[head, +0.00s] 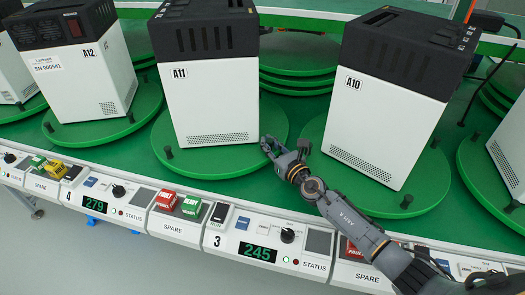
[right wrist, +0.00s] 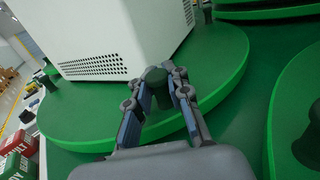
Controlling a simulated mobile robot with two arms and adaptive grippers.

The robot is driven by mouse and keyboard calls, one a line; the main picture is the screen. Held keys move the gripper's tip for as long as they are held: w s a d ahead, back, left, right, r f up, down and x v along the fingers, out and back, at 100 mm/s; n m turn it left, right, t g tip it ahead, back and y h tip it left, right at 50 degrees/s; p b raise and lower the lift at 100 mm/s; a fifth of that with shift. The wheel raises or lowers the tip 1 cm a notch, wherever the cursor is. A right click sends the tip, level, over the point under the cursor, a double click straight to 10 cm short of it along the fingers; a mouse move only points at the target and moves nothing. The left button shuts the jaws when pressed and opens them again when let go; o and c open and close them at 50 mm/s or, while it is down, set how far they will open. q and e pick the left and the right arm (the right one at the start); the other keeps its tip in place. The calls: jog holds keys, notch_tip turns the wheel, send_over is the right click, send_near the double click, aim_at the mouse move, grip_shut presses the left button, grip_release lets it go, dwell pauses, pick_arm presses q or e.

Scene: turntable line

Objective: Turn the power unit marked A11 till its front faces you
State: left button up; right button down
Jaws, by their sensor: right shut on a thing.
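The power unit marked A11 (head: 208,95) is a white box with a black vented top. It stands upright on a round green turntable (head: 170,165). The side towards me shows the A11 label and a small vent grille low down; no display shows on it. My right gripper (head: 268,146) is at the turntable's near right edge, shut on a dark green peg (right wrist: 157,82) that stands up from the disc. In the right wrist view the peg is between the fingers, beside the unit's lower corner (right wrist: 125,35). My left gripper is not in view.
Unit A12 (head: 85,85) stands left and unit A10 (head: 385,110) right, each on its own green turntable. Another peg (head: 168,154) stands at the left of A11's disc. A control strip (head: 180,228) with buttons, knobs and displays runs along the front. Stacked green discs (head: 297,65) lie behind.

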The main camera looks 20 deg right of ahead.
jog(key=c, duration=1.3)
grip_release()
jog(key=shift+s, duration=0.3)
jog(key=shift+o, duration=0.2)
jog(key=v, duration=1.2)
jog(key=shift+d, duration=0.1)
jog(key=shift+c, duration=0.2)
